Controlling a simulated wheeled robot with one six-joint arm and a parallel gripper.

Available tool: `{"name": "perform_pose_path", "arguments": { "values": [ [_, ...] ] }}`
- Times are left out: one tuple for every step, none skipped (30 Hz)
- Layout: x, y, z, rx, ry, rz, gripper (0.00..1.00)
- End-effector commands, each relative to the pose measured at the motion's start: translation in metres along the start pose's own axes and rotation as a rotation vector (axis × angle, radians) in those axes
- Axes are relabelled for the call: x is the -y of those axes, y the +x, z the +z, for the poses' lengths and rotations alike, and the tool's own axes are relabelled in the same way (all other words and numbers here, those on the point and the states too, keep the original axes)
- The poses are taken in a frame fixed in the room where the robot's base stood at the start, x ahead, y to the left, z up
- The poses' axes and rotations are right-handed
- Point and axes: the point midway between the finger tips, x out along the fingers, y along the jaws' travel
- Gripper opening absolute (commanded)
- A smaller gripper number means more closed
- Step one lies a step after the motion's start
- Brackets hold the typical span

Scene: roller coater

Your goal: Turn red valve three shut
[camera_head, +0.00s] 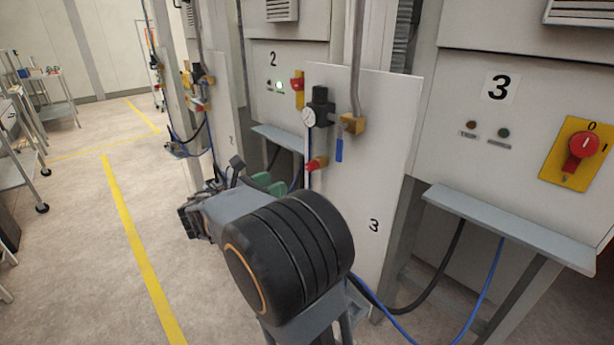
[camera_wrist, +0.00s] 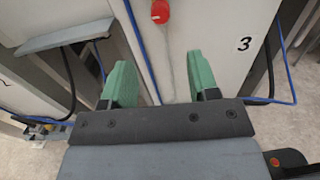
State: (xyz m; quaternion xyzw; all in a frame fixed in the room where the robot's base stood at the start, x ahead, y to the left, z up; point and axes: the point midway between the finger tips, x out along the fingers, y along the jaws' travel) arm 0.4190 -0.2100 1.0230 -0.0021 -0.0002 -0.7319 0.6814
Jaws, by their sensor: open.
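In the head view, green fingers (camera_head: 268,183) show just below and left of the valve, partly hidden behind my arm. I cannot tell the valve's turn position.
Machine 3 has a red rotary switch (camera_head: 583,145) and a protruding shelf (camera_head: 508,228). Hoses (camera_head: 435,285) hang below. Open floor (camera_head: 90,250) lies left.

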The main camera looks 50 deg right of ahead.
Motion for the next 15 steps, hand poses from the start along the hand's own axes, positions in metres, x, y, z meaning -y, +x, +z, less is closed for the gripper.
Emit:
{"name": "perform_pose_path", "arguments": {
  "values": [
    [0.001, 0.009, 0.000, 0.001, 0.000, -0.006, 0.55],
    [0.001, 0.015, 0.000, 0.000, 0.000, -0.005, 0.55],
    [0.001, 0.023, 0.000, 0.000, 0.000, -0.006, 0.55],
    [0.001, 0.029, 0.000, -0.001, 0.001, -0.006, 0.55],
    [0.002, 0.035, 0.000, -0.001, 0.001, -0.007, 0.55],
    [0.002, 0.043, 0.000, -0.001, 0.001, -0.006, 0.55],
    [0.001, 0.049, 0.000, -0.001, 0.001, -0.006, 0.55],
    [0.001, 0.055, 0.000, -0.002, 0.001, -0.006, 0.55],
    [0.001, 0.062, 0.000, -0.001, 0.001, -0.005, 0.55],
    [0.002, 0.068, 0.000, -0.002, 0.001, -0.006, 0.55],
    [0.001, 0.073, 0.000, -0.003, 0.000, -0.005, 0.55],
    [0.001, 0.080, 0.000, -0.002, 0.001, -0.005, 0.55],
    [0.001, 0.084, 0.000, -0.002, 0.001, -0.004, 0.55],
    [0.001, 0.089, 0.000, -0.002, 0.002, -0.004, 0.55],
    [0.001, 0.094, 0.000, -0.002, 0.002, -0.004, 0.55]
  ]
}}
